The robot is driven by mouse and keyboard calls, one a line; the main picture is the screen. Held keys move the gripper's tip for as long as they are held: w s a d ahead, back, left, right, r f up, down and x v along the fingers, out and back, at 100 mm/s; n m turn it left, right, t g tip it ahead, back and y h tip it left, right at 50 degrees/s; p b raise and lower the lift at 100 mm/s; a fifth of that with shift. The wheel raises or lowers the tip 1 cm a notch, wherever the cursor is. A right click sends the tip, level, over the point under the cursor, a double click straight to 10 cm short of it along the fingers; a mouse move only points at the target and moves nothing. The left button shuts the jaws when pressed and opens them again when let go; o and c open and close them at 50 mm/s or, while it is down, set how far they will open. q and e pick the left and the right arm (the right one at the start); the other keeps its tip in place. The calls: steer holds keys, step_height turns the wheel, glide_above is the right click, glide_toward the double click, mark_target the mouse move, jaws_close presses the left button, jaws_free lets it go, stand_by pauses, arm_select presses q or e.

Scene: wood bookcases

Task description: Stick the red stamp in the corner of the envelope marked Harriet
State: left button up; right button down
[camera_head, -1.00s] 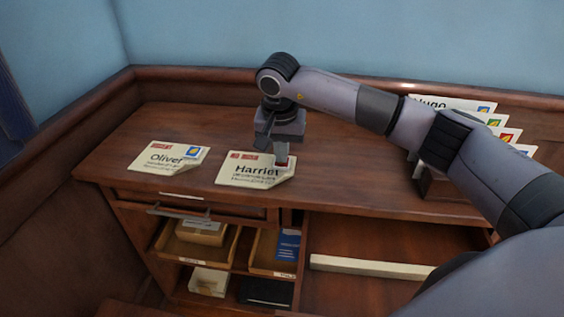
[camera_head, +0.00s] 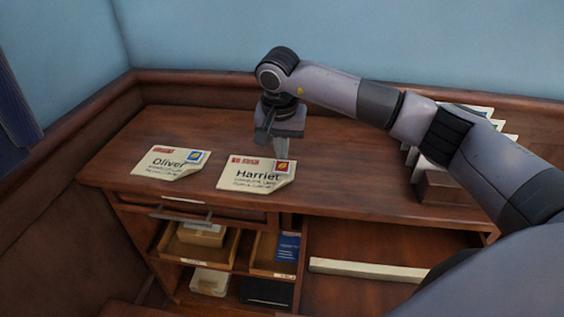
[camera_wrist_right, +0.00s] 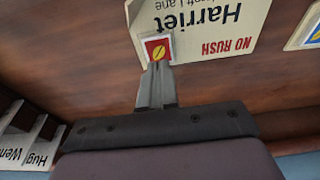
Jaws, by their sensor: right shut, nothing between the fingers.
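The Harriet envelope (camera_head: 250,178) lies flat on the desk, and its name shows upside down in the right wrist view (camera_wrist_right: 212,38). The red stamp (camera_head: 284,167), with a yellow oval on it, lies in the envelope's upper right corner. It also shows in the right wrist view (camera_wrist_right: 158,49), right by the fingertips. My right gripper (camera_head: 281,154) is shut and empty, pointing down just above and behind the stamp. I cannot tell whether the fingertips touch it. My left gripper is not in view.
The Oliver envelope (camera_head: 165,168), with a blue-and-yellow stamp, lies to the left on the desk (camera_head: 230,125). A rack (camera_head: 447,189) holding several envelopes stands at the right, partly behind my arm. Open shelves with trays (camera_head: 265,268) are below.

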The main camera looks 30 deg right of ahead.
mark_target(282, 167)
step_height(282, 167, up, 4)
steer(key=p, duration=0.2)
steer(key=shift+r+p, duration=0.2)
steer(key=shift+p, duration=0.15)
stand_by(0.3)
